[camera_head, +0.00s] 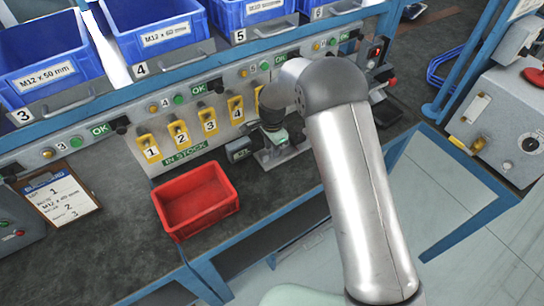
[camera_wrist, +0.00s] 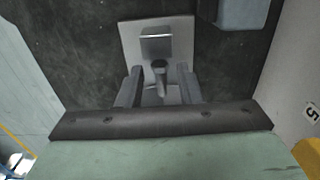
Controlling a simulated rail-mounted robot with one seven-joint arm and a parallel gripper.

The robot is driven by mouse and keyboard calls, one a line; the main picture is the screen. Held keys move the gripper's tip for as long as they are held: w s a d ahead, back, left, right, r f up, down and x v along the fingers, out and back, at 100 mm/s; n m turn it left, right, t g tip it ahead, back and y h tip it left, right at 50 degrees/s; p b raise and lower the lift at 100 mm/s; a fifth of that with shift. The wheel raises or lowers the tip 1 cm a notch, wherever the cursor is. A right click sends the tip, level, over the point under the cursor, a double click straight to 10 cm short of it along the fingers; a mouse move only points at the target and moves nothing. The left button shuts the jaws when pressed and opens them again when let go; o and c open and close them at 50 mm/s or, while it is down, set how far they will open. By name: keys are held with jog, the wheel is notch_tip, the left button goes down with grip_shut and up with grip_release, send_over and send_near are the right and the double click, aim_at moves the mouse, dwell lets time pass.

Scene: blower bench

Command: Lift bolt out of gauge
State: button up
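The gauge (camera_wrist: 184,30) is a pale plate with a raised metal block, lying on the dark bench top in the wrist view. The bolt (camera_wrist: 159,67) is a small grey metal piece with a rounded end, just in front of the block. My gripper (camera_wrist: 158,82) is open, with one finger on each side of the bolt and a gap visible on both sides. The bolt's lower part is hard to make out. In the head view, my gripper (camera_head: 277,140) is over the gauge (camera_head: 290,153) and hides the bolt.
An empty red bin (camera_head: 232,207) stands on the bench left of the gauge. A clipboard (camera_head: 64,196) lies further left. Numbered yellow holders (camera_head: 180,134) line the panel behind, with blue bins (camera_head: 45,60) above. A grey box (camera_wrist: 242,12) sits close to the gauge's right.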

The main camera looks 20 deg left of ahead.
jog(key=shift+f, duration=0.1)
jog(key=shift+c, duration=0.4)
jog(key=c, duration=0.5)
notch_tip(320, 180, up, 7)
jog(key=p, duration=0.3)
